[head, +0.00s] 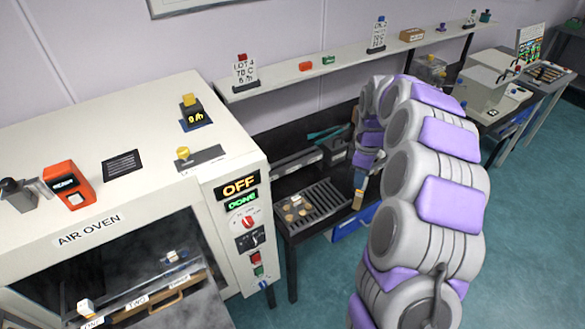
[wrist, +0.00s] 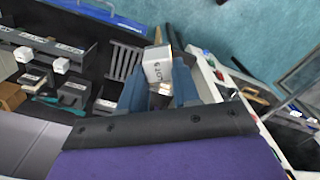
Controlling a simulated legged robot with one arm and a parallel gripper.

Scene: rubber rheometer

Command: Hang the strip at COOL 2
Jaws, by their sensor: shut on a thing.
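My gripper (wrist: 160,92), with blue fingers, is shut on the strip (wrist: 157,72) in the wrist view. The strip carries a pale tag that seems to read LOT and a digit. In the head view the strip's tan lower end (head: 357,199) hangs below my gripper (head: 361,180), which is partly hidden by my arm. It is in the air beside the dark bench. No COOL 2 label is readable. In the wrist view a dark rail (wrist: 84,47) with small white labels lies to the left of my gripper, apart from it; I cannot tell which label is which.
A slatted tray (head: 331,196) with several tan discs sits on the bench. The air oven (head: 140,140) stands at left, its door open. A wall shelf (head: 290,72) holds signs and small blocks. Open teal floor (head: 520,230) lies at right.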

